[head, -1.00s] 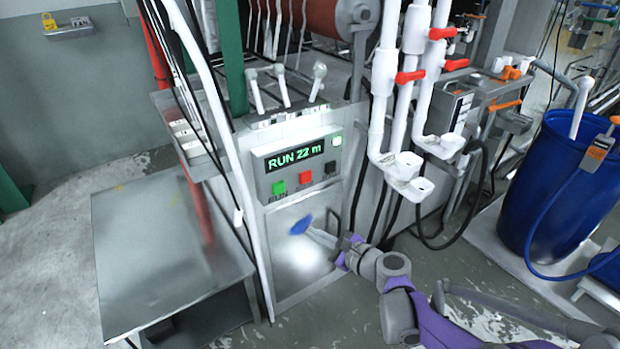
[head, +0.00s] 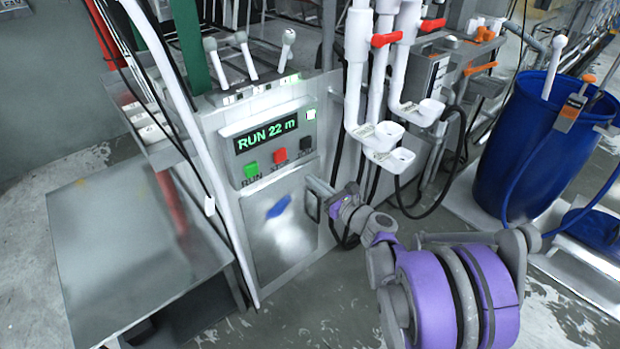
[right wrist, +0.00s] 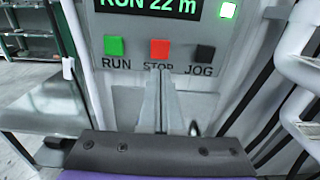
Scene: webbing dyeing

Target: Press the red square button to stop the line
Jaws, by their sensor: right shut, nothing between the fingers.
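The red square button (head: 279,155) sits on the grey control panel (head: 230,140), between the green RUN button (head: 251,170) and the black JOG button (head: 305,144). The panel display (head: 266,136) reads "RUN 22 m". In the right wrist view the red button (right wrist: 159,49) is above the STOP label. My right gripper (head: 309,181) is shut and empty, just below and right of the red button in the head view. In the right wrist view its fingertips (right wrist: 158,72) overlap the STOP label just below the button; contact cannot be told. My left gripper is not in view.
A metal table (head: 120,245) stands left of the panel. White pipes with red valve handles (head: 386,40) stand to its right. A blue barrel (head: 530,150) is farther right. A metal door with a blue patch (head: 278,207) lies below the panel.

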